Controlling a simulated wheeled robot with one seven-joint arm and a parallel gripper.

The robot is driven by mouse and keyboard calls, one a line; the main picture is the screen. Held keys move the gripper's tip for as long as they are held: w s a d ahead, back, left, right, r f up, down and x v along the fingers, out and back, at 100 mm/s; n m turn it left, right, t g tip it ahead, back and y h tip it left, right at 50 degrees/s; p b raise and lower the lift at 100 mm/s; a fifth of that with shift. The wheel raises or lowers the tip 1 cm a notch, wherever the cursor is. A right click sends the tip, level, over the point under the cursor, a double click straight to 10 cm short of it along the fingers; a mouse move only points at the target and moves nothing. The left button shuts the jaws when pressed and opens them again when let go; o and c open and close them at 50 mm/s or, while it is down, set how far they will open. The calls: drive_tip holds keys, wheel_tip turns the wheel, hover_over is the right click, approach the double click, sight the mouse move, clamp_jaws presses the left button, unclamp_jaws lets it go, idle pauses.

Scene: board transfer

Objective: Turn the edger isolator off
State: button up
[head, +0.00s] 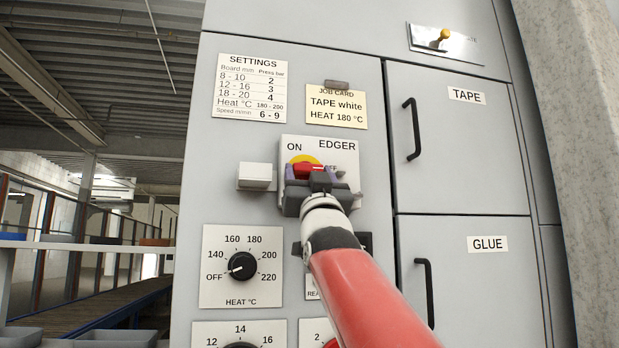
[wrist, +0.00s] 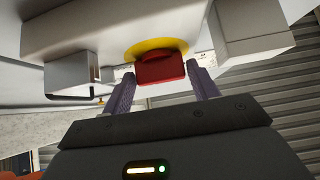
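The edger isolator is a red rotary handle (head: 308,169) on a yellow disc (head: 304,158), set on a white plate (head: 341,156) marked ON at upper left and OFF at right. In the wrist view the red handle (wrist: 160,70) stands out from the yellow disc (wrist: 156,48). My gripper (head: 314,172) is at the handle, one purple finger on each side.
A white box (head: 256,176) sticks out left of the isolator plate. Below is the heat dial (head: 242,265). TAPE (head: 461,150) and GLUE (head: 465,270) doors with black handles lie to the right.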

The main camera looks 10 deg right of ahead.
drive_tip(key=o, duration=0.3)
drive_tip(key=shift+s+f, duration=0.1)
drive_tip(key=b+v, duration=0.3)
drive_tip(key=v, duration=0.4)
drive_tip(key=shift+s+f+b, duration=0.2)
drive_tip(key=shift+s+b, duration=0.05)
drive_tip(key=shift+b, duration=0.15)
